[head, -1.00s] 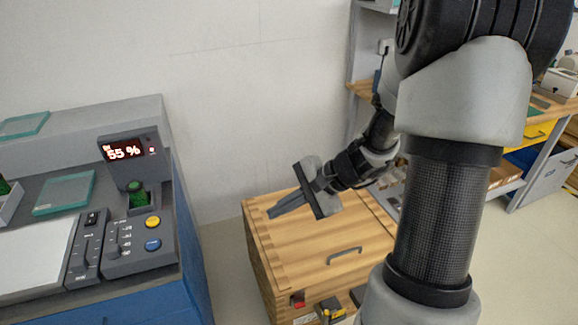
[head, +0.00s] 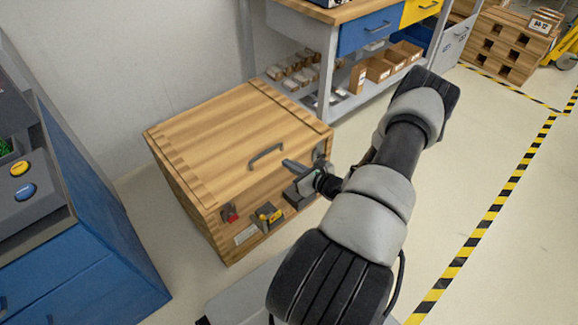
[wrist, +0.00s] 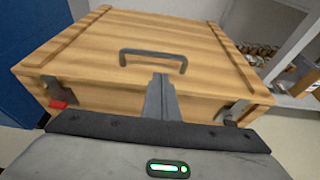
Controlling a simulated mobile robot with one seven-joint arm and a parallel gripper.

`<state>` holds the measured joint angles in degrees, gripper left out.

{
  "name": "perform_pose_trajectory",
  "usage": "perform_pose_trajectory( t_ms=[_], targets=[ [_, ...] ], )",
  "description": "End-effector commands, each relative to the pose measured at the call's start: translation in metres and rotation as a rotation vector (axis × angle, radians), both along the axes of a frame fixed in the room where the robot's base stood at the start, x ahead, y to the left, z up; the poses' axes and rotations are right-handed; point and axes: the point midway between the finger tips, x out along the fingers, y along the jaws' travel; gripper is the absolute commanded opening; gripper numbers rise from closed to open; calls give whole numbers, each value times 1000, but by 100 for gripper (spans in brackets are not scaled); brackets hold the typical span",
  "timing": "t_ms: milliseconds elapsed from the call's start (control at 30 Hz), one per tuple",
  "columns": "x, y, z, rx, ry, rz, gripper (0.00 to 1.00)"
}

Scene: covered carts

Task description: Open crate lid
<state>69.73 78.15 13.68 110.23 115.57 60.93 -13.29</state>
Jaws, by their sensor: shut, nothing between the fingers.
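The wooden crate (head: 190,190) stands on the floor with its lid (head: 225,120) lying closed on top. A grey bar handle (head: 266,155) sits near the lid's front edge; it also shows in the wrist view (wrist: 153,52). My gripper (head: 288,162) is shut and empty, its fingertips (wrist: 160,78) together just in front of the handle. I cannot tell whether they touch the lid. A latch with a red tab (wrist: 58,94) is at the front left, and another latch (wrist: 232,112) at the front right. I cannot tell whether they are fastened.
A blue cabinet (head: 105,235) with yellow and blue buttons stands left of the crate. A workbench (head: 318,40) with small boxes on its lower shelf is behind it. Open floor lies to the right (head: 470,150).

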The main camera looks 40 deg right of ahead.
Motion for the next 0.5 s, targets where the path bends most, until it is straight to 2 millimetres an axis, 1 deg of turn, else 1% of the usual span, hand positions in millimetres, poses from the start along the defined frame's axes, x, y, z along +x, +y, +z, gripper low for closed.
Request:
perform_pose_trajectory(
  t_ms=[33, 100, 300, 500],
  targets=[
    [10, 2, -6, 0, -2, 2, 0],
    [23, 3, -11, -1, -1, 3, 0],
    [54, 5, -22, 0, -1, 3, 0],
    [69, 6, -26, 0, 0, 2, 0]
  ],
)
